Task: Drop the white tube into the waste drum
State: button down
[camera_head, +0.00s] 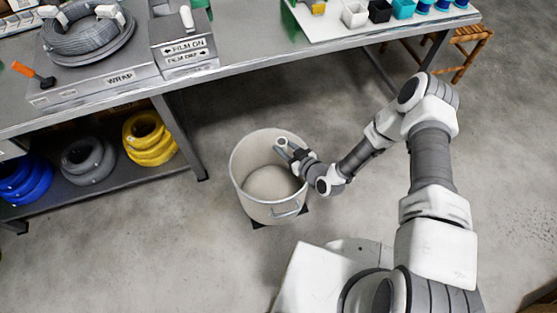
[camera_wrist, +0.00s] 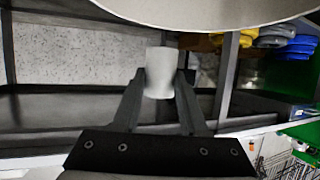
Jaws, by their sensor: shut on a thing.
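The white tube (camera_wrist: 160,73) is held between the two fingertips of my gripper (camera_wrist: 160,86) in the wrist view. In the head view my gripper (camera_head: 286,148) is over the open mouth of the waste drum, with the small white end of the tube (camera_head: 282,141) showing at its tip. The waste drum (camera_head: 240,188) is a round, light grey bin standing on the floor, and its inside looks empty. Its pale rim (camera_wrist: 215,18) also shows along the top of the wrist view. The tube's height above the drum's bottom is hard to tell.
A grey workbench (camera_head: 250,55) runs behind the drum, carrying a coil of grey cable (camera_head: 85,35) and a labelled film box (camera_head: 185,48). Yellow (camera_head: 148,138), grey and blue coils lie on its lower shelf. A wooden stool (camera_head: 470,45) stands at the right. Floor around the drum is clear.

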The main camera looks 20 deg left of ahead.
notch_tip(320, 180, down, 9)
jog(key=s+a+b, duration=0.1)
jog(key=s+b, duration=0.1)
jog(key=b, duration=0.3)
jog(key=shift+a+n+g, duration=0.2)
jog(key=shift+n+g, duration=0.2)
jog(key=shift+r, duration=0.15)
jog(key=shift+c, duration=1.8)
grip_release()
jog(key=p+v, duration=0.5)
jog(key=v, duration=1.2)
jog(key=shift+d, duration=0.35)
jog(key=shift+w, duration=0.15)
